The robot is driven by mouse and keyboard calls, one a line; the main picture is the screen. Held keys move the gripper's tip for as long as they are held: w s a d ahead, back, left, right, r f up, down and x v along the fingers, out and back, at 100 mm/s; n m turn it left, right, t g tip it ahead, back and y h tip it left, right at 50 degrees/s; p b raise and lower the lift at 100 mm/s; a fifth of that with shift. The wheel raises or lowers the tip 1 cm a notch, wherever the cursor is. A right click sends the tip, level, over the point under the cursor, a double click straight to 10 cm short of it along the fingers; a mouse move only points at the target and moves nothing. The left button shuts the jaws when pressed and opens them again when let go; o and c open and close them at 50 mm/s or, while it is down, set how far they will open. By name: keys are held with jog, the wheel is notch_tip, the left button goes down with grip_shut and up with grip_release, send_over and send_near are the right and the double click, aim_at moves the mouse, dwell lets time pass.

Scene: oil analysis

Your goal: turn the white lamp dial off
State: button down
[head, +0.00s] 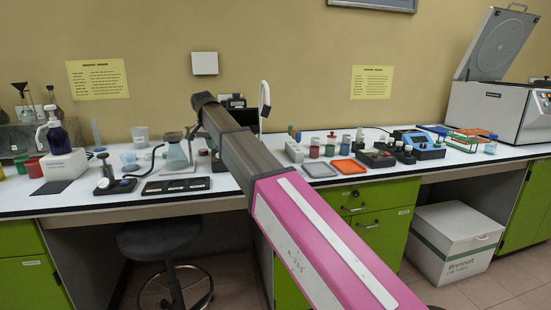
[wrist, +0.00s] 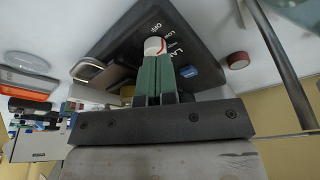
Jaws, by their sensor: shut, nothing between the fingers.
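The white lamp dial (wrist: 155,46) shows in the wrist view, with a red mark on its face. It sits on a dark sloped panel (wrist: 120,42) with white lettering, including "OFF", beside it. My gripper (wrist: 158,60) has green fingers pressed together with nothing between them. Their tips are right at the dial's near edge and cover part of it; I cannot tell whether they touch it. In the head view my arm reaches over the bench and hides the dial and my gripper.
In the wrist view a blue button (wrist: 188,72) is just right of the fingers, and a red round cap (wrist: 238,60) lies farther right. In the head view, a conical flask (head: 177,155) stands left of my arm, and trays and jars crowd the bench on the right.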

aim_at(215, 160)
jog(key=shift+s+f, duration=0.1)
jog(key=shift+f, duration=2.05)
jog(key=shift+d, duration=0.1)
